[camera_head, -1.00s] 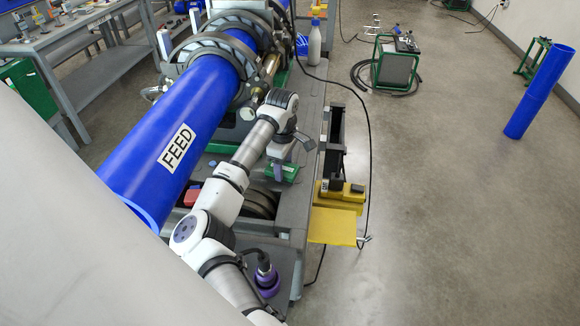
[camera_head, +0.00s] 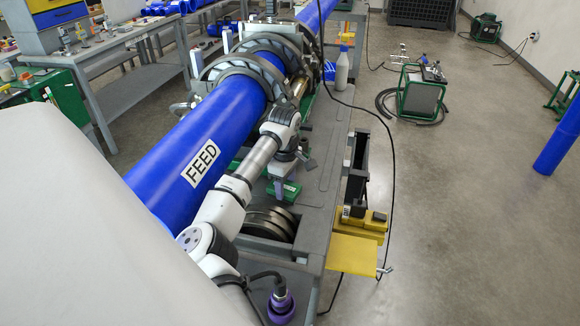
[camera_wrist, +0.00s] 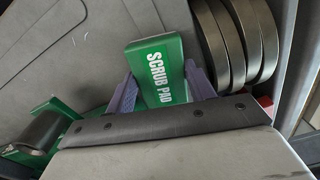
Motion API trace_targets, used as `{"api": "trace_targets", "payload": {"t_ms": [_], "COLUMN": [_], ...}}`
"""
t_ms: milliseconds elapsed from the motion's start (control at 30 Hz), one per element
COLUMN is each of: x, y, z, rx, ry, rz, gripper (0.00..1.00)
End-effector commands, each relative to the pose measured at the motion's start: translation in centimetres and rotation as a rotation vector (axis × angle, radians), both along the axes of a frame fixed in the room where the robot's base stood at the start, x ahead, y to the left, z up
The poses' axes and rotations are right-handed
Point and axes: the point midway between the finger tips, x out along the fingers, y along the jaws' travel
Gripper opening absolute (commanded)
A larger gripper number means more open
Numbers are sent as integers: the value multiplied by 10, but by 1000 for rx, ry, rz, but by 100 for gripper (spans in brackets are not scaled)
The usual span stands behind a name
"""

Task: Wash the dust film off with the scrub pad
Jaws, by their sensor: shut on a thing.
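The green scrub pad (camera_wrist: 156,75), with white lettering "SCRUB PAD", is between the two purple fingers of my gripper (camera_wrist: 162,86) in the wrist view. My gripper is shut on it. In the head view my gripper (camera_head: 281,184) is low over the grey cart top, with part of the green pad (camera_head: 291,190) showing beside the fingers. I cannot tell whether the pad touches the cart. A blue pipe (camera_head: 225,123) labelled "FEED" lies in the clamp rings, left of my arm. I cannot make out a dust film on any surface.
Grey clamp rings (camera_head: 243,75) surround the pipe. Round metal discs (camera_wrist: 238,45) are close right of the pad. A black holder (camera_head: 357,178) and yellow box (camera_head: 365,222) are at the cart's right edge. A spray bottle (camera_head: 342,70) stands behind. A black cable hangs across the right side.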

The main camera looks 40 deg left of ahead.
Motion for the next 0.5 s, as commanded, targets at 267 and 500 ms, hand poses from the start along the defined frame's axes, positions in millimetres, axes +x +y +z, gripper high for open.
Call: {"api": "trace_targets", "payload": {"t_ms": [267,500], "x": [-12,-16], "y": [21,28], "z": [-3,-3], "rx": [1,0], "ry": [0,1], "rz": [3,2], "gripper": [28,28]}}
